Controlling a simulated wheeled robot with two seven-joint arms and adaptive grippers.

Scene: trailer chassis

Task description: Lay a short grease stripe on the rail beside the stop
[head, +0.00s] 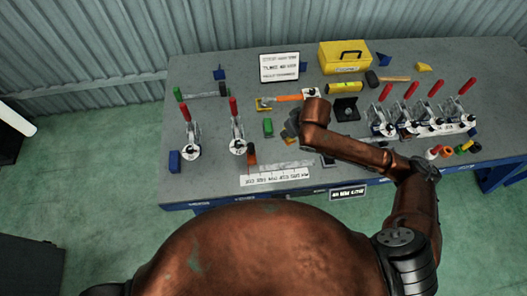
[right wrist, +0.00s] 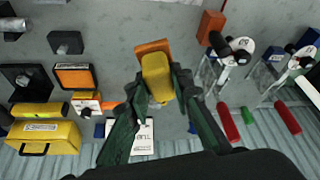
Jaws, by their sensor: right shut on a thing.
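My right gripper (right wrist: 160,92) is shut on a yellow block-like piece (right wrist: 156,76), with an orange-brown part (right wrist: 152,47) at its far end; I cannot tell if the two are one piece. In the head view my right gripper (head: 289,133) is mostly hidden by its own arm, over the middle of the bench. A thin grey strip (head: 287,165), perhaps the rail, lies near the front edge. A small orange-brown block (head: 252,158), perhaps the stop, stands at its left end; it also shows in the right wrist view (right wrist: 210,26). No grease stripe can be made out. My left gripper is out of view.
Toggle clamps with red handles stand left (head: 238,140) and right (head: 455,110) on the grey bench (head: 215,180). A printed ruler plate (head: 275,176) lies at the front edge.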

